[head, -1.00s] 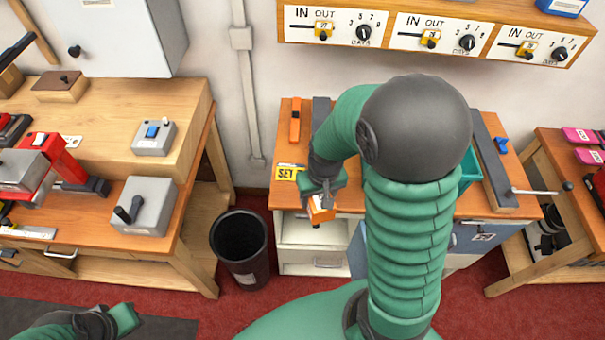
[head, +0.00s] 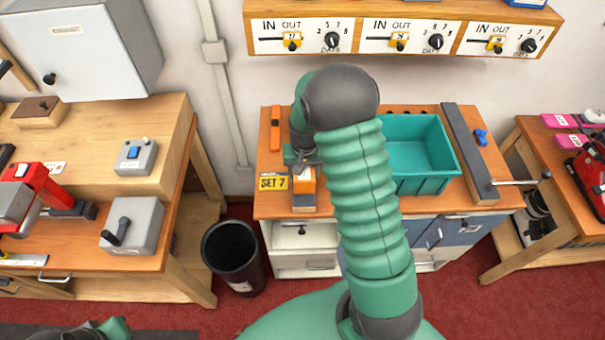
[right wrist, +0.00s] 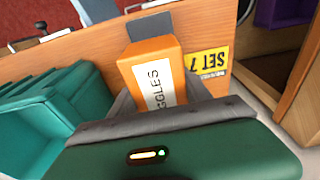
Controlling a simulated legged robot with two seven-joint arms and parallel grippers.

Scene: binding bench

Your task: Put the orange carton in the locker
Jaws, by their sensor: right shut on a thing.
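I cannot tell whether the carton touches the bench top. Below the bench top are white compartments (head: 305,262) and blue-grey doors (head: 465,232); which is the locker is unclear. My left gripper (head: 116,328) is partly in view at the bottom left, its fingers too cut off to read.
A teal bin (head: 420,185) stands on the bench right of my arm. A grey bar (head: 468,150) lies farther right. A black waste bin (head: 232,257) stands on the floor left of the bench. A grey wall cabinet (head: 85,50) hangs at upper left.

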